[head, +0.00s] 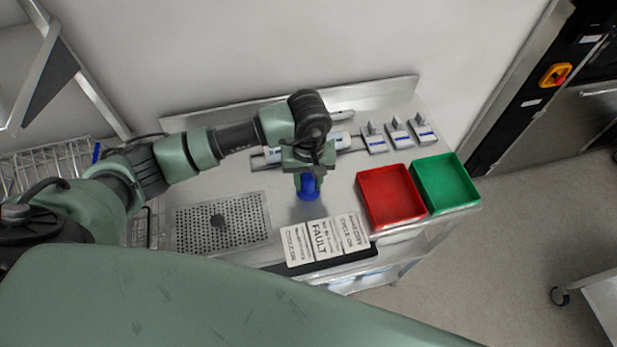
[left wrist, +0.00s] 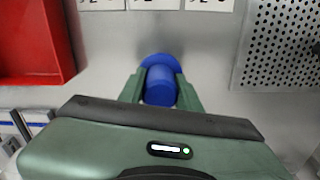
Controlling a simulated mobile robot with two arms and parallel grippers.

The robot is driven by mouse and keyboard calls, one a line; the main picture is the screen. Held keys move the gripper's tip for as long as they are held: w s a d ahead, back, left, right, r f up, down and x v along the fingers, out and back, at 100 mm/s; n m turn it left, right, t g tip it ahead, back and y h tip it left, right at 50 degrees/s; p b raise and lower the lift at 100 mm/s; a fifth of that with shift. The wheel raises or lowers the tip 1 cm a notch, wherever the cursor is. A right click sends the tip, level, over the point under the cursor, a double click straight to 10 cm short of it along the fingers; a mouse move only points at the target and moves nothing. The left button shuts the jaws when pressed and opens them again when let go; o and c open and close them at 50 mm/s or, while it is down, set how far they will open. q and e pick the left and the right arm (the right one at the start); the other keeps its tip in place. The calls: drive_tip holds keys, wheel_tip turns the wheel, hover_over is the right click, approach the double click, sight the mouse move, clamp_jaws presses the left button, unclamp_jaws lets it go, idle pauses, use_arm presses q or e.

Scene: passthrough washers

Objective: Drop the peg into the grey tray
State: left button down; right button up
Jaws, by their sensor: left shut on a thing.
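My left gripper (head: 308,172) is shut on a blue peg (head: 308,189) over the middle of the steel counter. In the left wrist view the blue peg (left wrist: 160,88) sits between the two green fingers (left wrist: 160,95), its wider round flange pointing away from the gripper. I cannot tell whether the flange touches the counter. The only grey tray-like thing I see is a perforated grey panel (head: 190,225) left of the gripper, with a small dark knob or drain (head: 218,220) in its middle. My right gripper is not in view.
A red tray (head: 390,197) and a green tray (head: 446,183) stand to the right, both apparently empty. White label cards (head: 325,238), one reading FAULT, lie at the front edge. Several small grey fixtures (head: 398,134) stand at the back right. Bare counter lies around the peg.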

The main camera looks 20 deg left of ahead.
use_arm(q)
drive_tip(key=shift+f+b, duration=0.25)
drive_tip(key=shift+b, duration=0.05)
drive_tip(key=c, duration=1)
unclamp_jaws()
drive_tip(key=shift+r, duration=0.1)
